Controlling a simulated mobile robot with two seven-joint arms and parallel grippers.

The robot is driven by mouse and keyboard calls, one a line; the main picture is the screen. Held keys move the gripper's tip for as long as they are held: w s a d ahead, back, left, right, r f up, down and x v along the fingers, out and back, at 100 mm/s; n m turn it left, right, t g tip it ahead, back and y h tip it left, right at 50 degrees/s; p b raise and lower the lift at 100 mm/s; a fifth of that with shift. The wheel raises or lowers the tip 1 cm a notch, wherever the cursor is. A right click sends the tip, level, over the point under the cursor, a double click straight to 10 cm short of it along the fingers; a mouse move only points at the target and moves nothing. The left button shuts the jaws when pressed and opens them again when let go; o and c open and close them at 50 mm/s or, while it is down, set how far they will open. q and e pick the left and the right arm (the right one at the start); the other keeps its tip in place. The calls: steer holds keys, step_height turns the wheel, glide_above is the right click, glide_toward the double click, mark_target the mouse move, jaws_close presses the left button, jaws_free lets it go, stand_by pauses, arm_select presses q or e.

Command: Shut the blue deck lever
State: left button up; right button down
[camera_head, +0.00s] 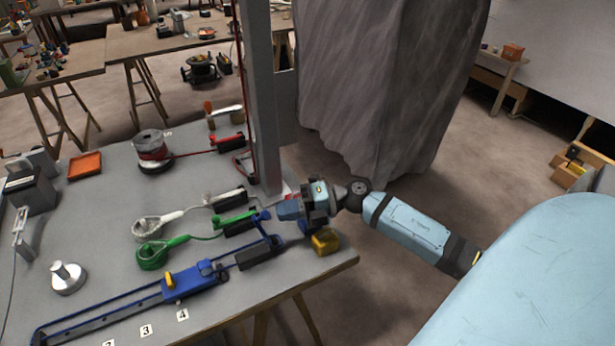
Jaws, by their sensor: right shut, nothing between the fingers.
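The blue deck lever (261,228) rises at a tilt from a black block (260,257) near the right end of the table. It looks raised, with its knob end at the top left of my right gripper's area. My right gripper (285,209) is shut and empty, just right of the lever's upper end. I cannot tell whether it touches the lever. My left gripper is not in view.
Green (168,250), white (150,228) and red levers with lines lie behind the blue one. A blue carriage (190,283) sits on a long rail at the front. A yellow block (326,242) is at the table's right edge. A grey post (262,110) stands behind.

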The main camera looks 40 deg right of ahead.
steer(key=shift+w+a, duration=0.3)
steer(key=shift+a, duration=0.25)
